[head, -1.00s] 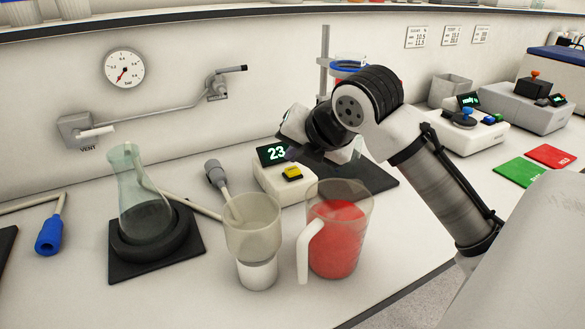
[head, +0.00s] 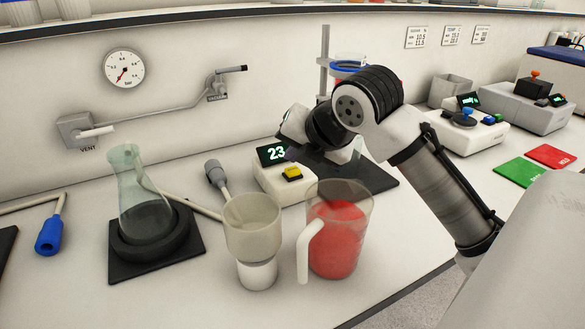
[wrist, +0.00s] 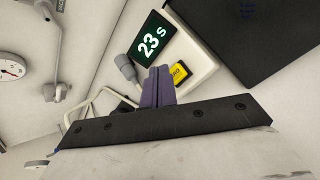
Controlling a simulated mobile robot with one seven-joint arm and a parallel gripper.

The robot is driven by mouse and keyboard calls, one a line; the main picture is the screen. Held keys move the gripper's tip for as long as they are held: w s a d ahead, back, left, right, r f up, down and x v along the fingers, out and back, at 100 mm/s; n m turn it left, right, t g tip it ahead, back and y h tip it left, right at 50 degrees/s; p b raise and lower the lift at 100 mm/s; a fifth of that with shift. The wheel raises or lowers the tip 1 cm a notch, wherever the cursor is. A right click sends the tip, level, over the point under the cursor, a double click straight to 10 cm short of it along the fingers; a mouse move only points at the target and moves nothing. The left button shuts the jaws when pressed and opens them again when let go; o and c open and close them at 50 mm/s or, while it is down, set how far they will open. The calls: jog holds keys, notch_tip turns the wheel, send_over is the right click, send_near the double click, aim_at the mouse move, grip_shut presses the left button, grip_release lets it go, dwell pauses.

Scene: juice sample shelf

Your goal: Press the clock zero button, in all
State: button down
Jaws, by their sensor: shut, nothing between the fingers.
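The clock (head: 268,172) is a white box on the bench with a dark display reading 23 and a yellow button (head: 292,173) on its front. In the wrist view the display (wrist: 153,40) reads "23 s", and the yellow button (wrist: 179,73) shows just right of my fingertips. My gripper (wrist: 160,72) is shut and empty, its two purple fingers together in front of the clock. In the head view my wrist hangs above and behind the clock, and the fingers are mostly hidden there. I cannot tell whether the fingers touch the button.
A beaker of red juice (head: 338,240) and a cloudy funnel cup (head: 253,215) stand in front of the clock. A flask (head: 138,190) sits in a dark ring at the left. A grey-ended probe (head: 216,175) lies beside the clock. A dark mat (head: 375,179) lies right of it.

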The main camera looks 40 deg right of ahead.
jog(key=shift+f, duration=0.45)
jog(key=shift+f+b, duration=0.45)
jog(key=shift+b, duration=0.1)
dwell(0.7)
jog(key=shift+r, duration=0.1)
jog(key=shift+r+p, duration=0.75)
jog(key=shift+r, duration=0.05)
notch_tip(320, 180, up, 5)
jog(key=p, duration=0.4)
dwell(1.0)
